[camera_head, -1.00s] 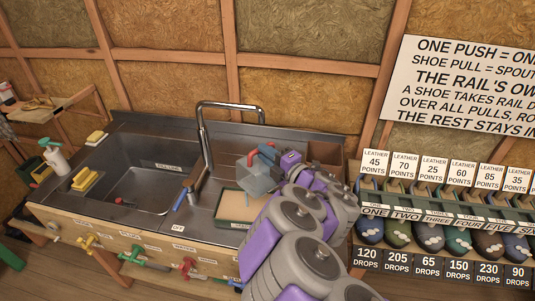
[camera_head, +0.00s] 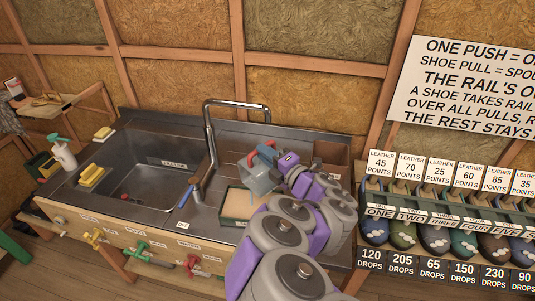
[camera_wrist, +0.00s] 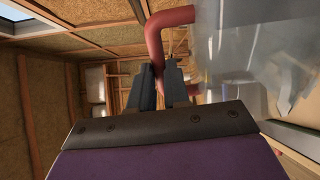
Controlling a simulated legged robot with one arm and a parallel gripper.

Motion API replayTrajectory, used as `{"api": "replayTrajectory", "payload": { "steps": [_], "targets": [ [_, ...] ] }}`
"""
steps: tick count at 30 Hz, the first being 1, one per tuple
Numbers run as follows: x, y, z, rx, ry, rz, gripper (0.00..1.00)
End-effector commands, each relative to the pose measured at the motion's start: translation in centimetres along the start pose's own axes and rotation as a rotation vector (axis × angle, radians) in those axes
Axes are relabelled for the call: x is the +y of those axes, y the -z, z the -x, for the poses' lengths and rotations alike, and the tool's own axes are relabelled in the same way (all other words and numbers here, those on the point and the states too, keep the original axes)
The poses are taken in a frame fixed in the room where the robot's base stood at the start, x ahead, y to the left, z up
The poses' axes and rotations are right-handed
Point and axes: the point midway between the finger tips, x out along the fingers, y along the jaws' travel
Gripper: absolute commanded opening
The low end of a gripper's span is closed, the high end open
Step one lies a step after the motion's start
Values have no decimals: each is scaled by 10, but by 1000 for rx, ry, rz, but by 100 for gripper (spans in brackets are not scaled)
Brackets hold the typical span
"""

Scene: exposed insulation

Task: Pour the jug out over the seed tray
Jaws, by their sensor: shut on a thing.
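My gripper (camera_head: 284,162) is shut on the red handle (camera_head: 266,149) of a translucent grey jug (camera_head: 257,178). In the wrist view, the dark fingers (camera_wrist: 163,85) meet at the red handle (camera_wrist: 155,45), and the jug's clear body (camera_wrist: 258,45) fills the upper right. The jug is held tilted above the seed tray (camera_head: 234,222), a shallow green-sided tray with a pale beige fill, on the counter right of the sink. The jug overlaps the tray's far part in the head view. I cannot tell whether liquid is leaving the jug.
A tall metal tap (camera_head: 209,130) arches close to the left of the jug. A rack of labelled shoes (camera_head: 435,220) stands at the right.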

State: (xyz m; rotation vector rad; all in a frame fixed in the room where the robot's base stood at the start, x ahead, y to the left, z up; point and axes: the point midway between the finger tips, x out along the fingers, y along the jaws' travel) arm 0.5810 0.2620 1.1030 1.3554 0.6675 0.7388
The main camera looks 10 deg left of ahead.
Motion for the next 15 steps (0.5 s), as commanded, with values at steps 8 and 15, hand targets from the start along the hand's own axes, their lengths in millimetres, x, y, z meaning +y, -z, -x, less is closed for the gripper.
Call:
{"api": "replayTrajectory", "payload": {
  "steps": [8,15],
  "targets": [
    [2,7,0,0,0,47,0],
    [4,12,0,0,1,81,0]
  ]
}}
